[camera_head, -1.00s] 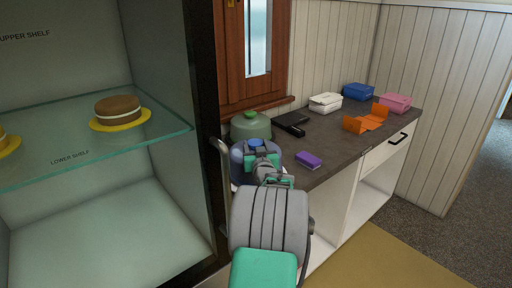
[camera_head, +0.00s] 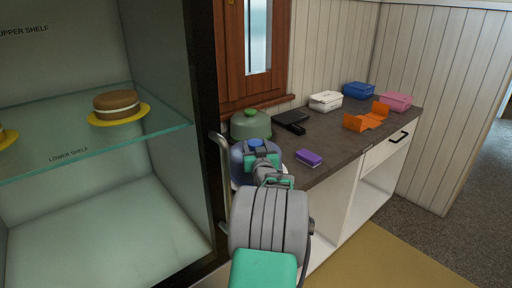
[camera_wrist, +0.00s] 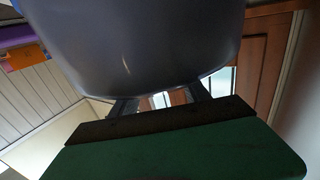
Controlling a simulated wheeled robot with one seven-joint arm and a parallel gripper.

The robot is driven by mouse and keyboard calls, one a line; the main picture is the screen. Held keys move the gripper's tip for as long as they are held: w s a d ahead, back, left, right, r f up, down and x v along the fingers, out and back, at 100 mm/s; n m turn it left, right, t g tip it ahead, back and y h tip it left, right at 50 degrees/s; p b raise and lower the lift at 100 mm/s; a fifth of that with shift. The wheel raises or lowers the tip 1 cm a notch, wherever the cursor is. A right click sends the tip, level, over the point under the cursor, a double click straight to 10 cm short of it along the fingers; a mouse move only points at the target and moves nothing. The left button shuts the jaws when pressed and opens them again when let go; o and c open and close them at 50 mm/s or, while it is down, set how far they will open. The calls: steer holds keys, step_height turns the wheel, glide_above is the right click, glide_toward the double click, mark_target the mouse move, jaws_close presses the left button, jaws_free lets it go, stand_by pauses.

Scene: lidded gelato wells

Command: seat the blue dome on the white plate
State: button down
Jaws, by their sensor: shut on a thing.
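The blue dome (camera_head: 240,160) is at the near left end of the dark counter, with a blue knob on top, partly hidden behind my arm. My gripper (camera_head: 262,148) is shut on the dome at its top. In the wrist view the dome (camera_wrist: 140,40) fills the upper middle, just beyond the fingers (camera_wrist: 165,100). A sliver of the white plate (camera_head: 290,180) shows under the dome's right side. Most of the plate is hidden by the dome and my arm, so I cannot tell whether the dome touches it.
A green dome (camera_head: 251,125) stands just behind. A purple block (camera_head: 309,157), a black item (camera_head: 291,119), an open orange box (camera_head: 366,119) and white (camera_head: 325,101), blue (camera_head: 358,90) and pink (camera_head: 395,101) boxes lie along the counter. A glass cabinet with a cake (camera_head: 116,103) stands at left.

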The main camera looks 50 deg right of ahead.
steer(key=shift+f+b, duration=0.45)
steer(key=shift+b, duration=0.1)
steer(key=c, duration=0.8)
jaws_free()
steer(key=shift+c, duration=0.2)
steer(key=shift+o, duration=0.6)
steer(key=o, duration=0.4)
steer(key=shift+o, duration=0.2)
steer(key=shift+f, duration=0.15)
steer(key=b+v, duration=0.2)
steer(key=v, duration=0.6)
steer(key=shift+s, duration=0.1)
